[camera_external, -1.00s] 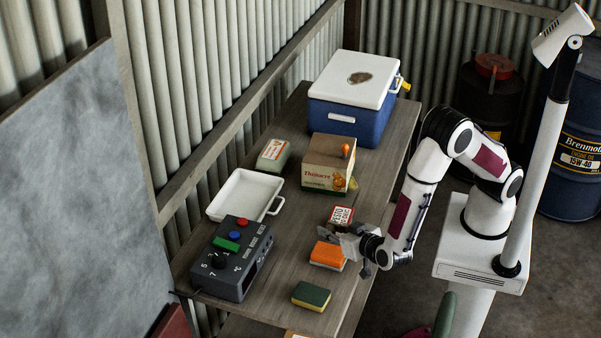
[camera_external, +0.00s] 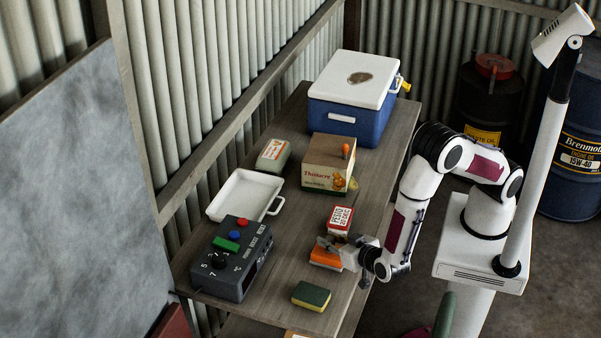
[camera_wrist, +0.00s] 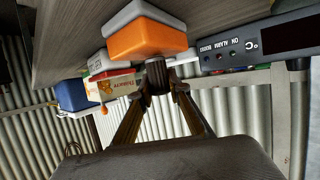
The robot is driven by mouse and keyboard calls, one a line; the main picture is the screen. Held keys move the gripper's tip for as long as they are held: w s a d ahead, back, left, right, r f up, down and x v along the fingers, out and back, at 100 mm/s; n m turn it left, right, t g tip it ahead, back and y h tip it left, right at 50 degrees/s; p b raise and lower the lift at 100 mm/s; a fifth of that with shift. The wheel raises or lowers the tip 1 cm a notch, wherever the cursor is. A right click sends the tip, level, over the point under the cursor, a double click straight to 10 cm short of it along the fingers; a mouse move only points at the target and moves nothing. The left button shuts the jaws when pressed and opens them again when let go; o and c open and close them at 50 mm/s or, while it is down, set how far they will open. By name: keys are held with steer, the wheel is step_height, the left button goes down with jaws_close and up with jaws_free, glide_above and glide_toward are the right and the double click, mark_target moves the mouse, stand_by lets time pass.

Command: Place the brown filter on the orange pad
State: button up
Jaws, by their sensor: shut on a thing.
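My gripper (camera_wrist: 160,82) is shut on a small dark brown cylinder, the brown filter (camera_wrist: 157,76), which shows between the fingertips in the wrist view. In the external view my gripper (camera_external: 330,244) is low over the table at the back edge of the orange pad (camera_external: 325,257), covering part of it. The orange pad, with a pale layer, also shows just beyond the filter in the wrist view (camera_wrist: 148,40). I cannot tell whether the filter touches the pad.
A red-and-white box (camera_external: 340,219) stands close behind the gripper. A green-and-yellow sponge (camera_external: 311,296) lies in front. A grey control box (camera_external: 232,262), white tray (camera_external: 218,205), printed carton (camera_external: 326,177) and blue cooler (camera_external: 340,118) share the table (camera_external: 290,240).

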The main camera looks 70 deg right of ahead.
steer(key=shift+f, duration=0.15)
steer(key=o, duration=0.8)
steer(key=shift+o, duration=0.2)
steer(key=shift+r, duration=0.2)
steer(key=v, duration=1.2)
steer(key=shift+w+f, duration=0.1)
stand_by(0.5)
